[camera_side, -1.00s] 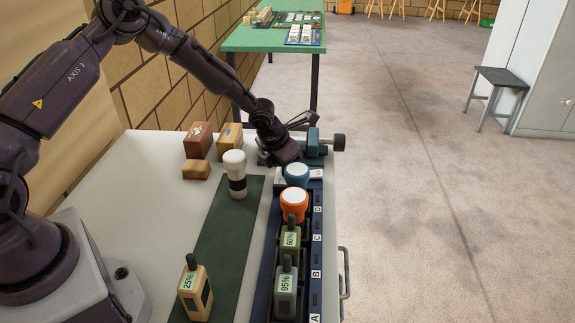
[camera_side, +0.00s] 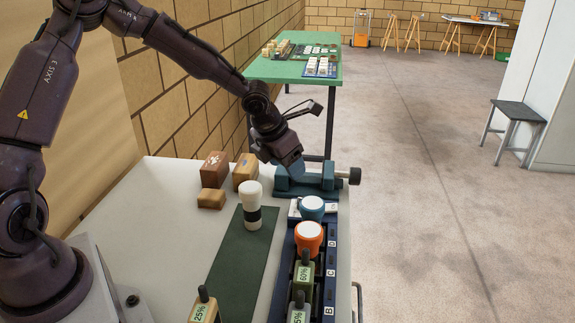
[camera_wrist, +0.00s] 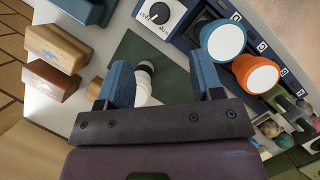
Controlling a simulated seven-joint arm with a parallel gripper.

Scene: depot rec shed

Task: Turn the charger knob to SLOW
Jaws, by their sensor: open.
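The charger is a long dark blue rail (camera_side: 330,257) with lettered bays on the right side of the bench. Its knob (camera_wrist: 160,13) is black on a white plate at the top of the wrist view. Small print sits beside the knob, but I cannot tell surely which mark it points to. In the side view the white plate (camera_side: 295,208) shows behind the blue-topped lamp, with the knob not clear. My gripper (camera_wrist: 160,62) is open and empty, its blue fingers apart. In the side view my gripper (camera_side: 290,166) is above the bench, near the vise, apart from the knob.
A blue-topped lamp (camera_side: 312,208) and an orange one (camera_side: 309,236) stand in the bays near the plate, with labelled packs in front. A teal vise (camera_side: 320,181) is behind. A white-and-black cylinder (camera_side: 252,205) stands on the green mat (camera_side: 238,258); wooden blocks (camera_side: 213,166) are left.

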